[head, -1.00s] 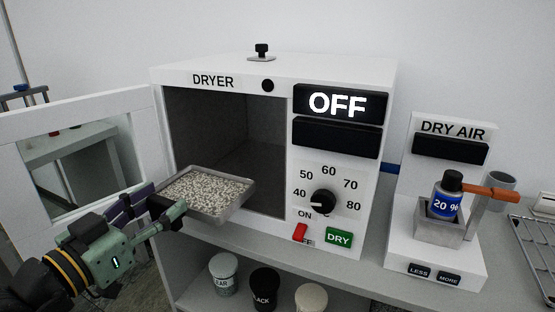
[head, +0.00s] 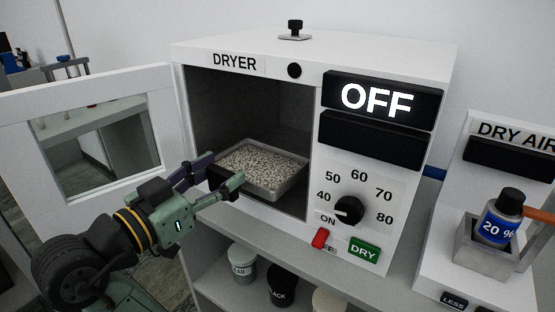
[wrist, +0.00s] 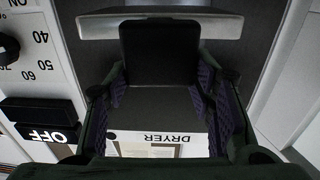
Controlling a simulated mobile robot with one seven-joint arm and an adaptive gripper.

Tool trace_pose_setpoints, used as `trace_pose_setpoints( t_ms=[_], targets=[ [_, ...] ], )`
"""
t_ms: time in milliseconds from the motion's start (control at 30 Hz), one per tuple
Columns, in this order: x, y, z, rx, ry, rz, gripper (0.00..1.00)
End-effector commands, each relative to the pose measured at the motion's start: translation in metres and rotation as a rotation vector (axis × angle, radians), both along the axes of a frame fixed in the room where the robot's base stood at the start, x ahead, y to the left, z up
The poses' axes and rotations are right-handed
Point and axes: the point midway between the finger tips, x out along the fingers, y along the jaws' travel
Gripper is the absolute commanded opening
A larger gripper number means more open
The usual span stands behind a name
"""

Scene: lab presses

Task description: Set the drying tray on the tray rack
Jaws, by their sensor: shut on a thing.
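The drying tray (head: 262,192), a shallow metal tray full of pale pellets, is at the open mouth of the dryer (head: 252,120), mostly within the opening. My gripper (head: 222,184) is shut on the dark tab at its near left side. In the wrist view, my gripper's fingers (wrist: 160,85) flank the dark tab, and the tray's grey edge (wrist: 160,26) shows at the top. The tray looks about level. Whether it touches the chamber floor cannot be told. The tray rack is not in view now.
The dryer door (head: 95,130) stands open at the left, close to my arm. The dryer display reads OFF. A dry air unit (head: 490,220) with a bottle (head: 500,218) stands to the right. Several jars (head: 282,285) sit on the shelf below.

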Motion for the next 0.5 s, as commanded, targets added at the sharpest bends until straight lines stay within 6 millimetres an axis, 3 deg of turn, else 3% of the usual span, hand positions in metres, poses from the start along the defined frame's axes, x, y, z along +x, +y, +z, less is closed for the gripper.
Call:
trace_pose_setpoints(
  t_ms=[300, 500],
  targets=[
    [0.069, -0.051, -0.006, -0.001, 0.003, -0.007, 0.15],
    [0.096, -0.069, -0.009, -0.001, 0.001, -0.003, 0.15]
  ],
)
